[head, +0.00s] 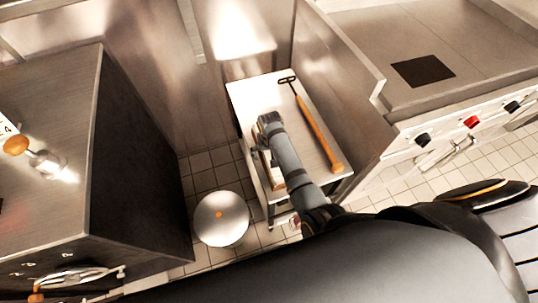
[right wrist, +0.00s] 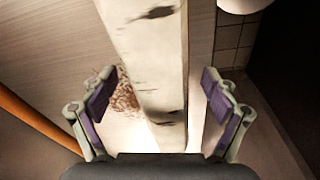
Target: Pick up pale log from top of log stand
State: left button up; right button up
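The pale log (right wrist: 160,60), whitish with dark bark marks, runs lengthwise through the middle of the right wrist view. My right gripper (right wrist: 158,88) is open, with one purple-padded finger on each side of the log and visible gaps to it. In the head view, my right arm reaches down over the metal log stand (head: 245,95), and my right gripper (head: 262,135) is at its left side. There the arm hides most of the log; only a small tan piece (head: 272,172) shows beside it. My left gripper is not in view.
A tool with an orange handle (head: 318,132) lies on the stand, right of my arm. A round metal lid or bin (head: 221,218) stands on the tiled floor to the left. A dark-sided counter (head: 140,150) is further left, and a steel range (head: 400,100) stands right.

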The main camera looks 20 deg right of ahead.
jog(key=c, duration=1.4)
jog(key=shift+c, duration=1.1)
jog(key=shift+r, duration=0.1)
